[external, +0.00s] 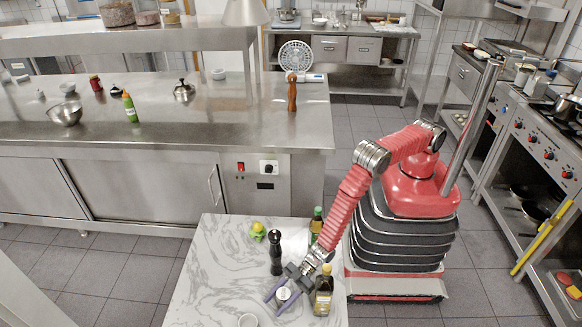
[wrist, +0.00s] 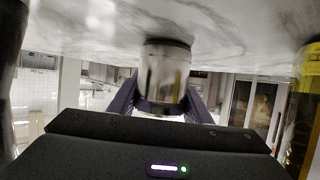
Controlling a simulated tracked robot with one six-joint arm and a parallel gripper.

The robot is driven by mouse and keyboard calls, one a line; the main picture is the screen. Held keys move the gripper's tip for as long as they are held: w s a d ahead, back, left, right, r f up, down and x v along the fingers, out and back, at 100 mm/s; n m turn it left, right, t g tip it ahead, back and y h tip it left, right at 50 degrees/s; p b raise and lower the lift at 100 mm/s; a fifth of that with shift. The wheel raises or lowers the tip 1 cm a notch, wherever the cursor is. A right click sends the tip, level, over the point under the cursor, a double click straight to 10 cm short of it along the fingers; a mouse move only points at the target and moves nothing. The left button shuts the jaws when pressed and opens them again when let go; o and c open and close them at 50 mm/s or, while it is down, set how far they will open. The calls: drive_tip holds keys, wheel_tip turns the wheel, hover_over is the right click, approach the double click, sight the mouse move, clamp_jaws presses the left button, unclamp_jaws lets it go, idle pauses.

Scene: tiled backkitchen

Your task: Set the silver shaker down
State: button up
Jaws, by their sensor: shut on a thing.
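The silver shaker (external: 283,294) stands between the purple fingers of my gripper (external: 273,306), low over the marble-topped table (external: 210,262) in the external view. In the wrist view the picture is upside down, with the marble surface along the top. There the silver shaker (wrist: 166,76) is held between the two purple jaws (wrist: 160,100), which are shut on it. It looks upright, and its dark base edge is at or very close to the marble; I cannot tell whether it touches.
A yellow oil bottle (external: 323,291) stands close right of my gripper. A black pepper mill (external: 275,253), a green bottle (external: 316,225) and a yellow-green fruit (external: 258,231) stand farther back. A white cup (external: 248,320) is at the front. The table's left part is clear.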

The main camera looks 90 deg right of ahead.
drive_tip(key=shift+f, duration=0.1)
drive_tip(key=o, duration=1.2)
drive_tip(key=shift+c, duration=0.2)
drive_tip(key=shift+v, duration=6.1)
